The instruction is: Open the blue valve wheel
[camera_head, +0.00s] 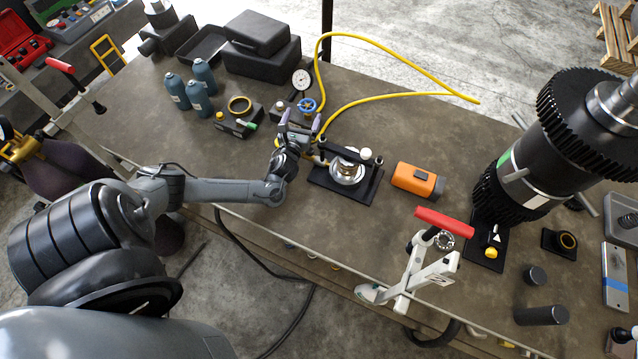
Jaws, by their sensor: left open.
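The blue valve wheel (307,105) stands on a small valve assembly near the back of the bench, beside a round white-faced gauge (302,79). Yellow hoses lead away from that assembly. My left gripper (302,122) reaches in from the left with its two fingers apart, pointing toward the wheel. The fingertips are just in front of the wheel, and I cannot tell whether they touch it. Nothing shows between the fingers. My right gripper is not clearly seen.
A black fixture with a metal part (347,167) sits close to the right of my left gripper. Several blue-grey bottles (203,75) stand to the left. An orange device (417,181) and a large gear shaft (555,140) are on the right. The yellow hose (400,55) loops across the back edge.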

